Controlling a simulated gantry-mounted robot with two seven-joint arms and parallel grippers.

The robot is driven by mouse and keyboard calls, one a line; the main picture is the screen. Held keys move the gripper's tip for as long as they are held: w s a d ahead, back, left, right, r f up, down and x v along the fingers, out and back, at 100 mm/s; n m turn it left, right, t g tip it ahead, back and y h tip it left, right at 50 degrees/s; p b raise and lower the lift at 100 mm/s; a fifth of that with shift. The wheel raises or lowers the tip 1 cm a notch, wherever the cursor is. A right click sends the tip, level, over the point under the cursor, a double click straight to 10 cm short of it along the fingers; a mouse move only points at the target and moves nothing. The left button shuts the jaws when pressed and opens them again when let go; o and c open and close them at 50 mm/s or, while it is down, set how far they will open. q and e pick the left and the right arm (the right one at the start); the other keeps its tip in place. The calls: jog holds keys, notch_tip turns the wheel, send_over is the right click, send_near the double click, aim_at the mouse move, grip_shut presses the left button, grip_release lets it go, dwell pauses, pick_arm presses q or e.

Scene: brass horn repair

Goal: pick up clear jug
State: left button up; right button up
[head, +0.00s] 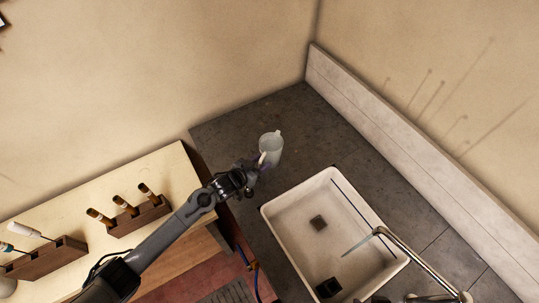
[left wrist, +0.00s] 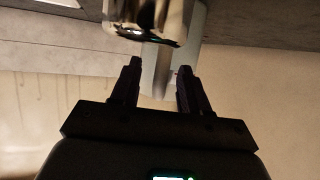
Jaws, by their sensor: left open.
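The clear jug (head: 272,146), a translucent pale vessel, stands upright on the dark grey counter behind the sink in the head view. A pale strip that looks like its handle faces my left gripper (head: 259,163). The left gripper is at the jug's near left side, its fingers partly hidden by the wrist. In the left wrist view, the two dark fingers (left wrist: 160,68) are apart, with a pale upright part of the jug (left wrist: 157,78) showing between or just beyond them. I cannot tell whether they touch it. My right gripper is not in view.
A white sink (head: 292,216) with a chrome tap (head: 415,260) lies right of the arm. Wooden racks with handled tools (head: 138,215) stand on the pale bench at left. Counter behind the jug is clear.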

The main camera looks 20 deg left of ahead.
pick_arm(q)
grip_shut()
jog(key=shift+r, duration=0.2)
dwell(0.3)
